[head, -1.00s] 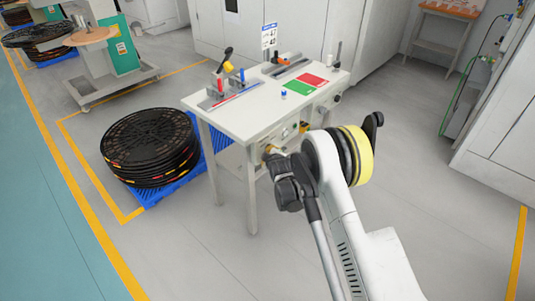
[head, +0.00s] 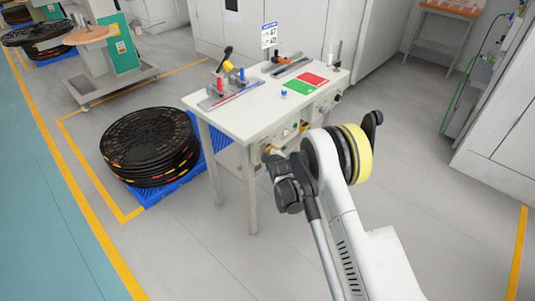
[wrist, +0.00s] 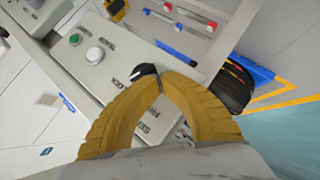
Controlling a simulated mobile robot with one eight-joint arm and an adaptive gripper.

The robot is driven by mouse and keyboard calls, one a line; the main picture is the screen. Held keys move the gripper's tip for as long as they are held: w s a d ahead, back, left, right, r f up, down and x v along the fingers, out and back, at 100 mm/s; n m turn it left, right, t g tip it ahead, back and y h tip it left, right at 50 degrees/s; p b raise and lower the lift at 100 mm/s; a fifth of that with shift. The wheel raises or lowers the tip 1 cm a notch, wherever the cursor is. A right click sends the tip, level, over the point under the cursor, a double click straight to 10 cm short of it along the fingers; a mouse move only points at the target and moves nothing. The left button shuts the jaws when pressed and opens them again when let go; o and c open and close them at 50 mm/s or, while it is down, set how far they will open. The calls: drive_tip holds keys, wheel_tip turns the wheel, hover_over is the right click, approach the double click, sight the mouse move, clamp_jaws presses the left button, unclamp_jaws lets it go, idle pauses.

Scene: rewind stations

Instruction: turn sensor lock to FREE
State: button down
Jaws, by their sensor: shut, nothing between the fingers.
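The sensor lock is a black knob (wrist: 144,71) on a pale control panel (wrist: 100,75) with printed lettering beside it, in the wrist view. The lettering is rotated and partly covered by my fingers, so I cannot tell which mark the knob points to. My gripper (wrist: 160,84) has its yellow ribbed fingers shut with the tips together and nothing between them. The tips overlap the knob's edge in the picture; whether they touch it I cannot tell. In the head view my arm reaches the front of the white table (head: 225,120), and the knob is not clear there.
A green button (wrist: 74,40) and a white domed button (wrist: 95,55) sit on the same panel. On the table lie a red and green mat (head: 306,84) and a splicing fixture (head: 228,92). Black reels (head: 150,145) stand on a blue pallet to the left. Floor in front is clear.

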drive_tip(key=shift+w+d+f, duration=0.1)
drive_tip(key=shift+f, duration=0.4)
drive_tip(key=shift+w+d+f+n+t+h, duration=0.35)
drive_tip(key=shift+f+n+t, duration=0.2)
drive_tip(key=shift+t, duration=0.25)
drive_tip(key=shift+w+d+f+n+t+h, duration=0.35)
drive_tip(key=shift+n+t, duration=0.2)
drive_tip(key=shift+t, duration=0.25)
